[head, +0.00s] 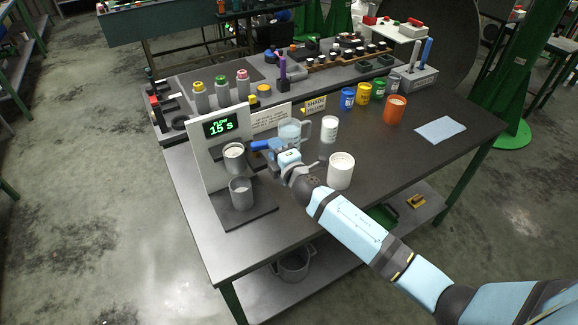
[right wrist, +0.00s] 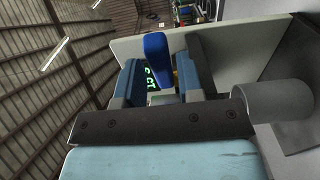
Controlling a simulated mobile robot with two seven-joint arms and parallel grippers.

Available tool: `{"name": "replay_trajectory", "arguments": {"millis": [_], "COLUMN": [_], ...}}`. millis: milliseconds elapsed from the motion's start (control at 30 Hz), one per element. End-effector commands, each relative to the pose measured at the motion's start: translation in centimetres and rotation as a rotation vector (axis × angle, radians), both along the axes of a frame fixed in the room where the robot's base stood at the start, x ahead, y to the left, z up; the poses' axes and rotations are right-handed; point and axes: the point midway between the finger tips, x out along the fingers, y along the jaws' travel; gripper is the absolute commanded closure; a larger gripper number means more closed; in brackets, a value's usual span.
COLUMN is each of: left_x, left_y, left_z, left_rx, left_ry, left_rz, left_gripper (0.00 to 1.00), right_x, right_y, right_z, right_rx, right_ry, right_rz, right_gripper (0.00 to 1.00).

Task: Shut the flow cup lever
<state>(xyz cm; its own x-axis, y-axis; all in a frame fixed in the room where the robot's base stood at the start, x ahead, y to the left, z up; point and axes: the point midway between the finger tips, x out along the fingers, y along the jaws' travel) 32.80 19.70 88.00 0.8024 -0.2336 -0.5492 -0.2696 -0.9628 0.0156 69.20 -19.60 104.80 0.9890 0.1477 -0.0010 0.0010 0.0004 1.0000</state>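The flow cup (head: 234,152) is a grey cup held on the white upright panel of the flow stand, with pale contents at its top. Its blue lever (head: 261,146) sticks out to the right of the cup. My right gripper (head: 272,153) is at the lever, right of the flow cup. In the right wrist view the blue lever (right wrist: 157,52) stands between the two spread fingers of the gripper (right wrist: 158,82), with gaps visible on both sides. A grey beaker (head: 241,194) stands below the flow cup on the dark base. My left gripper is out of view.
A green display (head: 221,127) on the panel reads 15 s. The front of the table (head: 310,220) is clear.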

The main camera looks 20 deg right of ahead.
Motion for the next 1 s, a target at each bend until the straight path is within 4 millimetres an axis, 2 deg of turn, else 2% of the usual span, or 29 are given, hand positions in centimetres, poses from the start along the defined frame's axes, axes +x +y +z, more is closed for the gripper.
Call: {"name": "replay_trajectory", "arguments": {"millis": [33, 200, 433, 600, 1000], "left_x": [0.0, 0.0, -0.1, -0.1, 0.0], "left_y": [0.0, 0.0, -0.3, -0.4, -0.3], "left_z": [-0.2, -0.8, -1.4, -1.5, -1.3], "left_rx": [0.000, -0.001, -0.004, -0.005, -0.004], "left_ry": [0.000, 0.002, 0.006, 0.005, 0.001], "left_rz": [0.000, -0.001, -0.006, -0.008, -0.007], "left_gripper": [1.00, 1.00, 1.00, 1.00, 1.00], "right_x": [-1.3, -5.3, -9.3, -10.6, -10.8], "right_y": [-0.2, -0.8, -1.4, -1.6, -1.6], "right_z": [-0.3, -0.3, -0.2, -0.1, 0.0], "right_rx": [0.000, 0.000, 0.000, -0.001, 0.000], "right_ry": [0.002, 0.002, 0.001, 0.001, 0.000], "right_rz": [0.001, 0.001, 0.000, -0.001, -0.001], "right_gripper": [0.66, 0.66, 0.66, 0.66, 0.66]}}
